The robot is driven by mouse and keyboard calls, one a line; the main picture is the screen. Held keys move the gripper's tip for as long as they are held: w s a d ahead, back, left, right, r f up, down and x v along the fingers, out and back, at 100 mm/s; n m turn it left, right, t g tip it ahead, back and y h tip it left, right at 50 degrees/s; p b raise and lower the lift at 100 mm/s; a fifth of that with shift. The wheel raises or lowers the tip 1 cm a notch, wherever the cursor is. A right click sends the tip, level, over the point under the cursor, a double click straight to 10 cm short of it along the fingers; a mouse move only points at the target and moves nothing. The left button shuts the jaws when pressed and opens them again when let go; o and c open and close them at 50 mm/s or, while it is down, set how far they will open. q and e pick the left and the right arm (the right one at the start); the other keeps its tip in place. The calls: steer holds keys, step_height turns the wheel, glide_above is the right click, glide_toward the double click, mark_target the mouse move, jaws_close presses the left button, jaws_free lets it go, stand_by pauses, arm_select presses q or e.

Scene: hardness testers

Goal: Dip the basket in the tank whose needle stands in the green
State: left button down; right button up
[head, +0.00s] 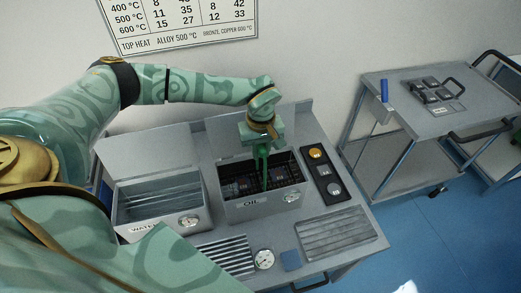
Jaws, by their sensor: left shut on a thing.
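Two open metal tanks are set in the grey bench. The left one is the tank labelled WATER (140,230), with a round dial (188,221) on its front. The right one is the tank labelled OIL (238,211), with a dial (291,197) on its front. The needles are too small to read. My left gripper (264,178) points down into the oil tank and is shut on the dark basket (245,182), which sits within the tank's walls. The fingers hide part of the basket, and how deep it sits is unclear. My right gripper is out of view.
A control panel (323,174) with several round knobs is right of the oil tank. Slatted racks (336,233) and another dial (264,259) lie at the bench front. A grey cart (420,120) stands at right, with blue floor between.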

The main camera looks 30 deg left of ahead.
arm_select(q)
steer(key=shift+r, duration=0.4)
steer(key=shift+f, duration=0.15)
steer(key=shift+f, duration=0.8)
steer(key=shift+r, duration=0.1)
step_height(320, 180, up, 12)
steer(key=p, duration=0.9)
steer(key=shift+f+p, duration=0.25)
steer(key=shift+p, duration=0.05)
steer(key=shift+f, duration=0.1)
stand_by(0.4)
